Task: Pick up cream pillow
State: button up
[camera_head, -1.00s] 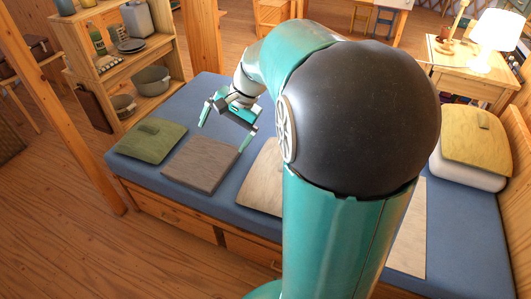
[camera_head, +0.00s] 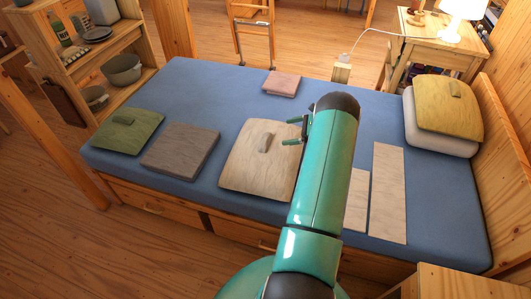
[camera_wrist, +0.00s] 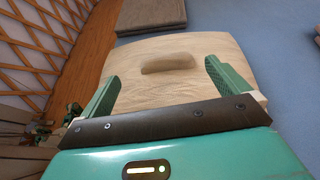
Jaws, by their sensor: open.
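The cream pillow (camera_head: 242,168) is a flat, pale, wood-grained pad with a raised handle (camera_head: 265,142) on top. It lies on the blue bed, and my arm hides part of its right side in the head view. My gripper (camera_head: 292,130) is open near its upper right edge in that view. In the wrist view, the cream pillow (camera_wrist: 200,48) lies ahead of my gripper (camera_wrist: 163,75), its handle (camera_wrist: 167,63) showing between the two spread green fingers. Nothing is held. I cannot tell how high the fingers are above it.
On the blue bed (camera_head: 200,95) lie a green pad (camera_head: 130,135), a grey-brown pad (camera_head: 180,150), a pink pad (camera_head: 281,83) and pale strips (camera_head: 387,195). A yellow pad (camera_head: 447,105) rests on a white pillow (camera_head: 425,140). A shelf (camera_head: 75,65) stands at the left.

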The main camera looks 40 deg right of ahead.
aim_at(267, 138)
jog(key=shift+m+t, duration=0.3)
jog(key=shift+m, duration=0.3)
jog(key=w+a+f, duration=0.1)
jog(key=w+f, duration=0.1)
jog(key=w, duration=0.1)
jog(key=w+a+f, duration=0.2)
jog(key=w+f, duration=0.1)
jog(key=w+a+f, duration=0.2)
jog(key=w, duration=0.1)
jog(key=shift+w+a+f, duration=0.1)
jog(key=shift+w+f, duration=0.05)
jog(key=shift+f, duration=0.25)
jog(key=shift+r, duration=0.1)
jog(key=c, duration=1.5)
